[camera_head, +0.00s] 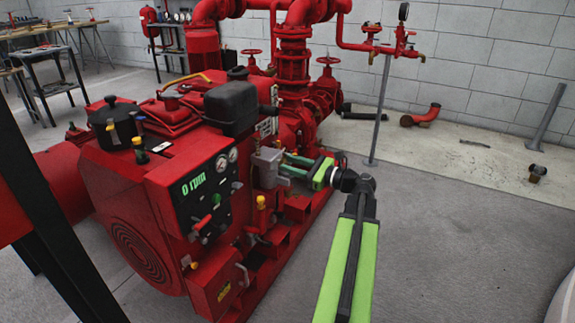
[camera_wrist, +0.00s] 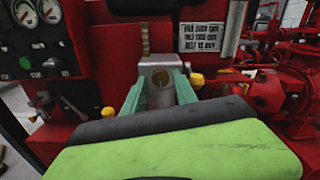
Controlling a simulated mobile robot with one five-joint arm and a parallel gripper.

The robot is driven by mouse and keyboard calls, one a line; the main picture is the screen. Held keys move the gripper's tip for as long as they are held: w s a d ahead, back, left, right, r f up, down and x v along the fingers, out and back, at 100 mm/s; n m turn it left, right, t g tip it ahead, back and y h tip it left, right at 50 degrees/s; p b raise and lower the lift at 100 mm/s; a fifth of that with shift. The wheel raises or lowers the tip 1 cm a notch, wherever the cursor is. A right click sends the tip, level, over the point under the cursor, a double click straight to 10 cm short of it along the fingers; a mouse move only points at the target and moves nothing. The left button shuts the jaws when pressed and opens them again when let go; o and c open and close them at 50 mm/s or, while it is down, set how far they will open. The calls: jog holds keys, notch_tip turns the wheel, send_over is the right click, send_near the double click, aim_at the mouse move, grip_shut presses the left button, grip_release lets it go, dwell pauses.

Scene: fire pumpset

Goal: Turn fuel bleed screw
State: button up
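My gripper (camera_head: 286,165) reaches from the right towards a small grey metal housing (camera_head: 266,165) on the side of the red engine. In the wrist view, my gripper's teal fingers (camera_wrist: 159,80) are spread apart in front of this housing (camera_wrist: 158,60). A round brownish fitting (camera_wrist: 160,77), which may be the fuel bleed screw, shows on the housing between the fingertips. The fingers do not visibly close on it. I cannot tell whether the fingertips touch the housing. A threaded brass stem (camera_wrist: 145,38) rises above the housing.
A gauge panel (camera_head: 203,195) is left of the housing. Yellow-capped fittings (camera_wrist: 107,112) sit on both sides of my fingers, one on the right (camera_wrist: 197,79). Red pipes and valves (camera_head: 295,60) stand behind. The grey floor (camera_head: 440,250) to the right is open.

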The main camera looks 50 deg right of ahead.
jog(key=shift+w+a, duration=0.2)
jog(key=shift+w, duration=0.45)
